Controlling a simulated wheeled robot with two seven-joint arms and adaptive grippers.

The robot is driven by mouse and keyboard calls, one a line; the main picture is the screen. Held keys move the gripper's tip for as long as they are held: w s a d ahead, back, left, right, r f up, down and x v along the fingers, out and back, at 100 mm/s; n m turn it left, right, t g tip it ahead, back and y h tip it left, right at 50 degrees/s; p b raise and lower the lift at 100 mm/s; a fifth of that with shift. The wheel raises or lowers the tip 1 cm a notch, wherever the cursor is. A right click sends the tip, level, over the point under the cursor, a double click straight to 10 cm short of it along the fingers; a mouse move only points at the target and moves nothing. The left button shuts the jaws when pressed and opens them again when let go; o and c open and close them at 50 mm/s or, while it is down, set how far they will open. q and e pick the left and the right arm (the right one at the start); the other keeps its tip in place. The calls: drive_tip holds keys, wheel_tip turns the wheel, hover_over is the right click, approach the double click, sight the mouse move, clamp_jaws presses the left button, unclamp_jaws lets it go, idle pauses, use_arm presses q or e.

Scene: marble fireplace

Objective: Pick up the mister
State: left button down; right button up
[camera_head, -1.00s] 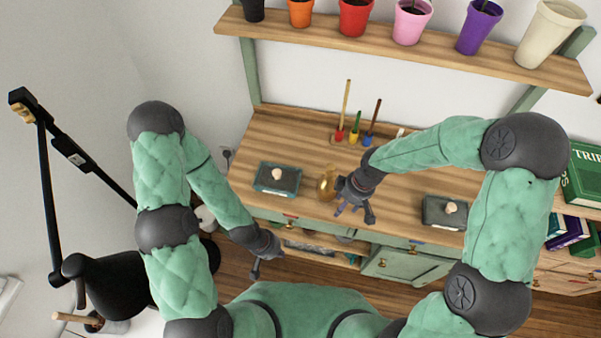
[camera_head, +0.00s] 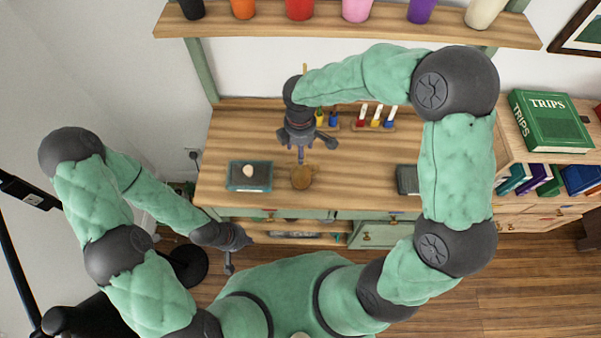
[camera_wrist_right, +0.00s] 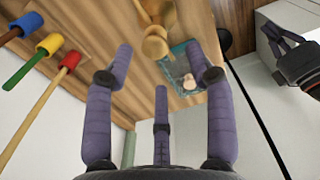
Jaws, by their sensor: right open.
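The mister (camera_head: 302,178) is a small gold-brown vessel on the wooden desk, right of the green-grey tray. In the right wrist view the golden mister (camera_wrist_right: 156,38) is at the top, beyond the fingertips and partly cut off by the frame edge. My right gripper (camera_head: 307,146) is above the desk, just behind the mister in the head view, pointing down. Its fingers (camera_wrist_right: 160,62) are spread wide with nothing between them. My left gripper (camera_head: 229,262) hangs in front of the desk, empty, away from the mister; its fingers look apart in the right wrist view (camera_wrist_right: 284,38).
The tray (camera_head: 248,187) with a small pale object stands left of the mister. Several coloured brushes (camera_head: 376,118) stand at the desk's back. A second dark tray (camera_head: 407,180) is partly hidden by my right arm. A shelf of pots (camera_head: 345,30) runs above.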

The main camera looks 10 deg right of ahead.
sight(303, 172)
drive_tip(key=f, duration=0.3)
drive_tip(key=shift+w+a+f, duration=0.15)
drive_tip(key=shift+w+f, duration=0.1)
drive_tip(key=shift+f, duration=0.1)
drive_tip(key=shift+s+d+f+b, duration=0.2)
drive_tip(key=shift+f+b, duration=0.2)
drive_tip(key=shift+f, duration=0.05)
drive_tip(key=f, duration=0.2)
drive_tip(key=f+b, duration=0.1)
drive_tip(key=f, duration=0.1)
drive_tip(key=shift+w+d+f, duration=0.1)
drive_tip(key=shift+w+d, duration=0.05)
drive_tip(key=shift+d, duration=0.1)
clamp_jaws()
